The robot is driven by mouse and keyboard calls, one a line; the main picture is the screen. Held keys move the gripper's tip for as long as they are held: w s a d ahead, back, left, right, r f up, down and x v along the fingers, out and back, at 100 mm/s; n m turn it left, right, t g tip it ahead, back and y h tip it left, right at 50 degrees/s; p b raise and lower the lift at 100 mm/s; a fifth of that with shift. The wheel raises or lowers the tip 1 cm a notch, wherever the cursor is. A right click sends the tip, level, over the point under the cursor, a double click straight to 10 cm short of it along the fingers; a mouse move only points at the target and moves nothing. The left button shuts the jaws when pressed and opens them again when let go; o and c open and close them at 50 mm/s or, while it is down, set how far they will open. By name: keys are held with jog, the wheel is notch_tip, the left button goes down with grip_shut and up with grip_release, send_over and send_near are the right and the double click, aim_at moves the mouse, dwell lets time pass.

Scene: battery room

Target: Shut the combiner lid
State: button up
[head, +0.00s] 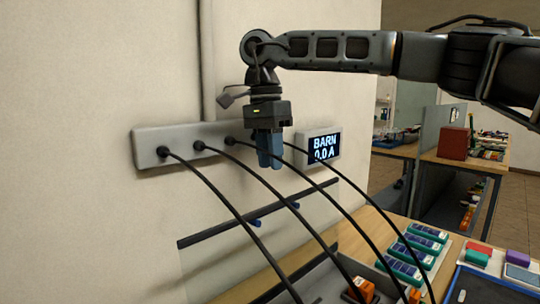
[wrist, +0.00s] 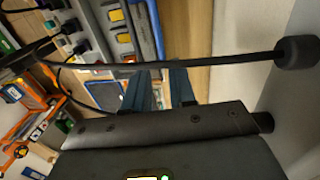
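The combiner appears to be the grey open box (head: 320,278) at the bottom of the head view, with black cables running down into it. A raised, see-through panel with a dark top edge (head: 225,226) and two blue tabs stands against the wall behind it; it looks like the lid, standing open. My gripper (head: 270,164) points down, above and behind the panel's edge in the picture, close to the cables. Its blue fingers (wrist: 159,86) are apart with nothing between them in the wrist view. The lid cannot be made out clearly there.
A grey wall strip (head: 150,137) has several black cables plugged in, arching down past my gripper. Green-and-blue modules (head: 408,262) and a blue tray (head: 490,288) lie on the wooden bench.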

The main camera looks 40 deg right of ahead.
notch_tip(320, 180, down, 9)
jog(key=a+g, duration=0.1)
jog(key=shift+s+a+r+g, duration=0.15)
jog(key=shift+s+a+g, duration=0.05)
jog(key=shift+s+g, duration=0.2)
dwell(0.5)
jog(key=shift+c, duration=0.4)
grip_shut()
